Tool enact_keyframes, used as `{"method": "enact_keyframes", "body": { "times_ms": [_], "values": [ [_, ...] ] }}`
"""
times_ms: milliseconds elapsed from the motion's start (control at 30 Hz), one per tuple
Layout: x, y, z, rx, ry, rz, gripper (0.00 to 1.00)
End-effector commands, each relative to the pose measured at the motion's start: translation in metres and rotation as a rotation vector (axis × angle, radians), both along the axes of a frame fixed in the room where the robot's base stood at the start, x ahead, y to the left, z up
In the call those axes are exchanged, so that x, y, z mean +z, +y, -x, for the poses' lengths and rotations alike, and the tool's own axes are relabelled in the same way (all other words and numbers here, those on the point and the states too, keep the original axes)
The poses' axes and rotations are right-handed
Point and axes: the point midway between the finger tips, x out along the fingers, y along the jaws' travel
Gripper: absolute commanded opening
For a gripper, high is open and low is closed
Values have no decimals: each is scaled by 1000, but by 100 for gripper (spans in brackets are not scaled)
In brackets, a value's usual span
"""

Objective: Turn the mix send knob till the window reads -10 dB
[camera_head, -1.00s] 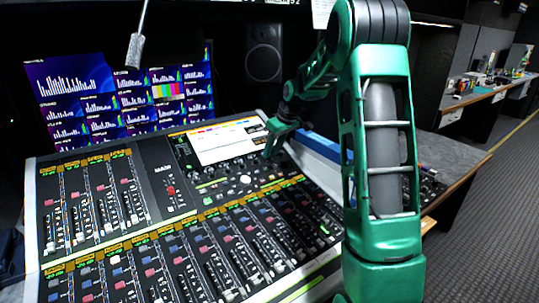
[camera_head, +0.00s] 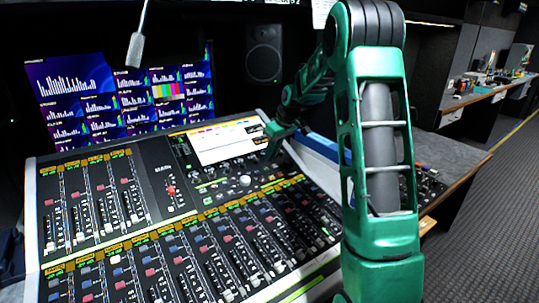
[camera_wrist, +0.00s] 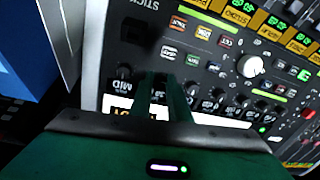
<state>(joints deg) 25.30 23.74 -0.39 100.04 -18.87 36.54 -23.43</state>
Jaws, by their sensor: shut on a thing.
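The mixing console (camera_head: 150,205) has a bright screen (camera_head: 222,141) at its upper right, with a row of small dark knobs below it. My gripper (camera_head: 271,153) is at the right end of that row, pointing down at the panel. In the wrist view its two green fingers (camera_wrist: 160,82) are close together over the knob row, shut on what seems to be the mix send knob. The fingers hide that knob. The bright screen's edge (camera_wrist: 118,104) shows partly behind my gripper. I cannot read a dB value in either view.
A larger white knob (camera_wrist: 250,66) stands on the panel; the head view also shows it (camera_head: 245,180). Small dark knobs (camera_wrist: 214,69) lie close beside the fingers. Faders (camera_head: 230,262) fill the console's front. A microphone (camera_head: 135,50) hangs above the left side.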

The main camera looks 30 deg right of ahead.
Motion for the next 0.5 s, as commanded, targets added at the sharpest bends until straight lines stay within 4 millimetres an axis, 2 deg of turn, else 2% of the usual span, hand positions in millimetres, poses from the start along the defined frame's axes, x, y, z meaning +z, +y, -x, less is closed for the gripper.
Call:
{"method": "enact_keyframes", "body": {
  "times_ms": [267, 500],
  "values": [
    [0, 0, 0, -133, 1, -56, 0],
    [0, 1, 1, -330, 3, -140, 0]
  ]
}}
